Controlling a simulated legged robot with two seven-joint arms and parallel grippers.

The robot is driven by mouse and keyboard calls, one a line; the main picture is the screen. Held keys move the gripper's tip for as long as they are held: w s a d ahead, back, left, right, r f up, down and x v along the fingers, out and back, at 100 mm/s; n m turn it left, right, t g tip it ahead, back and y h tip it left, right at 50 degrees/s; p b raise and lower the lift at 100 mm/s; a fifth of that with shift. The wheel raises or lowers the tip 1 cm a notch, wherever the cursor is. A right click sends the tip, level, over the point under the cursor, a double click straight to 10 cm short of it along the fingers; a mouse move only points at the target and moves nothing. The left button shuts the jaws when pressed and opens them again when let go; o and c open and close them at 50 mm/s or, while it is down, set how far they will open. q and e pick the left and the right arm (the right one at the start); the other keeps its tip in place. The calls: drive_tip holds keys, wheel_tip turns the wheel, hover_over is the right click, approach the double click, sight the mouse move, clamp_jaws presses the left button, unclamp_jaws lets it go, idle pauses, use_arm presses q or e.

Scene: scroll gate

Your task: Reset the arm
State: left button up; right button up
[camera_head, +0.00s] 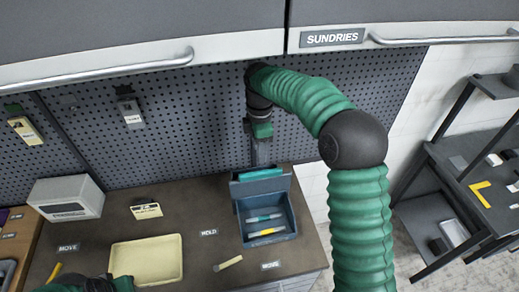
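My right arm rises from the lower right, bends at a dark elbow and reaches left to the pegboard (180,110). Its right gripper (256,148) hangs in front of the pegboard, above and behind the blue box (265,222). The fingers are small and dark, and I cannot tell whether they are open or shut. No held object can be made out. At the lower left edge, a green and black part of my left arm shows beside the cream tray; its gripper is out of the picture.
A cream tray (147,259) lies on the brown workbench (200,195). The blue box holds marker-like items. A white box (66,198) stands at the left. Grey overhead cabinets (150,25) with handles hang above. Dark shelves (440,185) stand at the right.

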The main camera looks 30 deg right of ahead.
drive_tip(key=shift+a+r, duration=0.15)
drive_tip(key=shift+r, duration=0.6)
drive_tip(key=shift+f, duration=0.1)
drive_tip(key=s+a+f+m+t+b, duration=0.1)
drive_tip(key=s+a+f+m+b, duration=0.2)
drive_tip(key=s+f+m+b, duration=0.4)
drive_tip(key=s+a+f+m+t+b, duration=0.1)
drive_tip(key=s+a+f+m+b, duration=0.2)
drive_tip(key=s+f+m+b, duration=0.4)
drive_tip(key=s+f+m, duration=0.1)
drive_tip(key=s+f, duration=0.6)
drive_tip(key=f, duration=0.3)
drive_tip(key=shift+a+f+t, duration=0.15)
drive_tip(key=shift+a+t, duration=0.15)
drive_tip(key=shift+s+a, duration=0.1)
drive_tip(key=shift+a, duration=0.05)
